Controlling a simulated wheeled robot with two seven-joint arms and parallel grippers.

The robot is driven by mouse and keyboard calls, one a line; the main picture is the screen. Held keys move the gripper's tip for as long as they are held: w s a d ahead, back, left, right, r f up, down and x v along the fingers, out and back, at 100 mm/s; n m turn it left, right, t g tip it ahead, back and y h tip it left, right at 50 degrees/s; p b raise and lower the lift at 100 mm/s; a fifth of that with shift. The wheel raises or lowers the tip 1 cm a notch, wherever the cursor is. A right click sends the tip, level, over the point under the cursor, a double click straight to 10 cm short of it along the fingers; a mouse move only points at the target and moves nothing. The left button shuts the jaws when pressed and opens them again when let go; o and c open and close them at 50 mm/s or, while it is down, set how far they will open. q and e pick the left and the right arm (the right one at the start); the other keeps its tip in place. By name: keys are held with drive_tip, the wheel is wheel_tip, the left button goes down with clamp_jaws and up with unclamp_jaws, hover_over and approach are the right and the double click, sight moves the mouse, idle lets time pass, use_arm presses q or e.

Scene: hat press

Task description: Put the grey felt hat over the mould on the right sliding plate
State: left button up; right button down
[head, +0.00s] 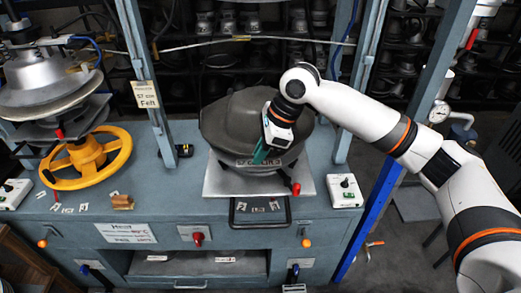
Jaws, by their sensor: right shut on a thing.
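The grey felt hat (228,122) is the wide dark grey round form above the right sliding plate (222,184). My right gripper (264,155) reaches in from the right and is shut on the front part of the hat. The gripper and wrist cover part of the hat. The mould under the hat is hidden, so I cannot tell how far the hat sits over it. The right sliding plate is a light metal plate with a red knob at its front right. My left gripper is not in view.
A yellow handwheel (86,158) and a metal press head (45,82) stand on the left. Blue posts (150,105) flank the plate. A white switch box (345,190) is right of it. Shelves of moulds fill the back.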

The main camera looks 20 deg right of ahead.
drive_tip(key=c, duration=1.4)
unclamp_jaws()
drive_tip(key=shift+c, duration=0.2)
drive_tip(key=shift+r, duration=0.1)
drive_tip(key=shift+d+r+b, duration=0.2)
drive_tip(key=shift+r+b, duration=0.15)
drive_tip(key=b+v, duration=0.3)
drive_tip(key=v, duration=0.8)
